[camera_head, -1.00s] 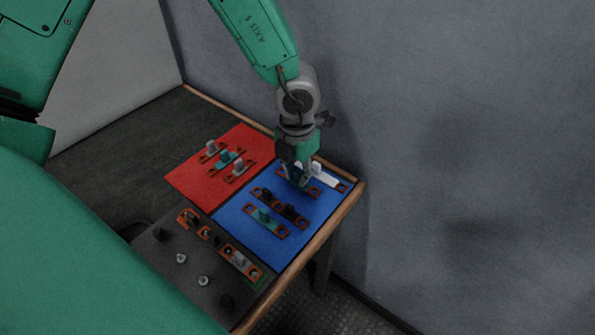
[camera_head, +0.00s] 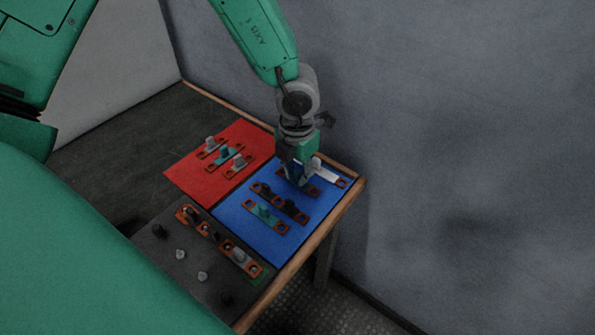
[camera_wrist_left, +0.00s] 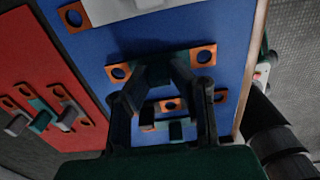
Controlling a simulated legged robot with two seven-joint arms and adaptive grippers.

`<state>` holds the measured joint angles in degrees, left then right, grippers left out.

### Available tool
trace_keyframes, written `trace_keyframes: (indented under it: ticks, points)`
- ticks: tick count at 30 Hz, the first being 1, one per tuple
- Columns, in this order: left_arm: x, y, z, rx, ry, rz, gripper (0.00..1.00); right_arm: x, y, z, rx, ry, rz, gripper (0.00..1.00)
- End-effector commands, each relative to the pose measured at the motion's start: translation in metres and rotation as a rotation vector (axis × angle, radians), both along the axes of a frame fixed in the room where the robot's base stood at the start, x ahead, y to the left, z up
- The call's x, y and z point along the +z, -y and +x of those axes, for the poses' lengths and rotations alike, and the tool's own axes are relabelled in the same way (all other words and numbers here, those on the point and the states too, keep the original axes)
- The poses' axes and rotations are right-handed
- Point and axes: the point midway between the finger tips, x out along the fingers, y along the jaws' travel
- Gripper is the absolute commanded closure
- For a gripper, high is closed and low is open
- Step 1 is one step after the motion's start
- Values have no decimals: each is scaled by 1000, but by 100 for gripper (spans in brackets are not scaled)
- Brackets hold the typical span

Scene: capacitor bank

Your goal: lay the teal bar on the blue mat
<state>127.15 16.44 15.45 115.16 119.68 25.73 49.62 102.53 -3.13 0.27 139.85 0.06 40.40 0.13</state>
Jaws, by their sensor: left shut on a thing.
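My left gripper (camera_head: 300,180) comes down over the blue mat (camera_head: 238,222) and is shut on a bar with copper ends. In the left wrist view the bar (camera_wrist_left: 203,57) looks dark teal in its middle, which the fingers (camera_wrist_left: 160,85) partly hide. It lies over the far part of the mat, roughly parallel to its neighbours; I cannot tell whether it touches the mat. Another teal bar (camera_head: 265,216) lies on the near part of the mat. My right gripper is not in view.
A white bar (camera_head: 332,176) lies just beyond the held bar, and dark bars (camera_head: 290,210) lie on its near side. A red mat (camera_head: 195,184) with several bars is at left. A dark panel (camera_head: 160,248) with studs and bars is in front. A wall stands at right.

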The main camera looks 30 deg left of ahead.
Motion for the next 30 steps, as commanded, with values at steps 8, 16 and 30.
trace_keyframes:
  ticks: [8, 16, 30]
  points:
    - [-4, 0, 0, -1, 1, 0, 100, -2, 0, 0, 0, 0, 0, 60]
    - [-6, 0, 0, 0, 1, 0, 58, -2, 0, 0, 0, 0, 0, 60]
    - [12, 0, 2, 2, 4, -2, 58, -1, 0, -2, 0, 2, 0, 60]
